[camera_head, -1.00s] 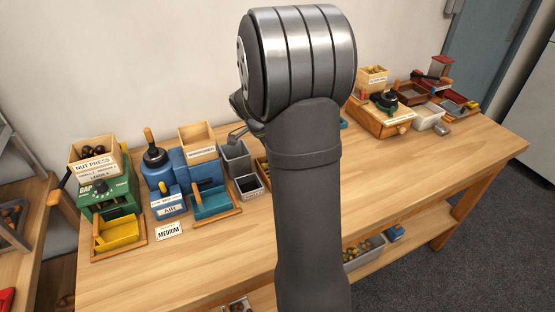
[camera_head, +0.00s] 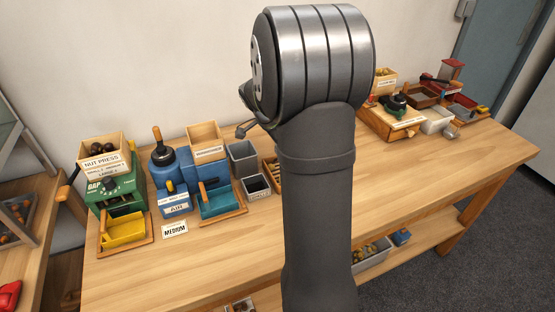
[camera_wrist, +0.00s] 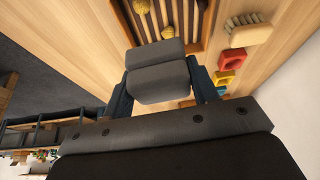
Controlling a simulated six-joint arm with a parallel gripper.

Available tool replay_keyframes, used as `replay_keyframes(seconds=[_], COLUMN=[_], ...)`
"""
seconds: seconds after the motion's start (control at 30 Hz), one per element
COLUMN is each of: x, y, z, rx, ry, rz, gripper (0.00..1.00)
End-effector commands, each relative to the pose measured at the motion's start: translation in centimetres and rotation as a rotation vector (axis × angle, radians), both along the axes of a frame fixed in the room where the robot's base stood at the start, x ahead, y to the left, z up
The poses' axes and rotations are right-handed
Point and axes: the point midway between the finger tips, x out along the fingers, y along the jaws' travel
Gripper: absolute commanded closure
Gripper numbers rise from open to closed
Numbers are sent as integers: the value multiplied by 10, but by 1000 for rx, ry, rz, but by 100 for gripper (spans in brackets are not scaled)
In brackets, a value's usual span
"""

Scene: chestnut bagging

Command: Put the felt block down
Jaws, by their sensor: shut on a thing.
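The grey felt block (camera_wrist: 157,72) is in my gripper (camera_wrist: 163,90) in the wrist view, with a dark finger on each side of it. The gripper is shut on the block. The block overlaps the near edge of a slatted wooden tray (camera_wrist: 208,12) in that view; I cannot tell whether it touches anything below. In the head view my arm hides the gripper and the block.
Beside the tray in the wrist view lie a brush (camera_wrist: 250,31), a red piece (camera_wrist: 232,58) and a yellow piece (camera_wrist: 226,77). The head view shows a green nut press (camera_head: 115,190) and a blue machine (camera_head: 175,182) at left. The front of the bench (camera_head: 220,255) is clear.

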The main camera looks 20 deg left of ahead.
Motion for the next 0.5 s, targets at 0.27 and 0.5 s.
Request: replay_keyframes(seconds=[0.27, 0.5], x=[49, 87], y=[7, 9], z=[0, 3], rx=[2, 3], ry=[-3, -5], rz=[325, 579], gripper=[75, 75])
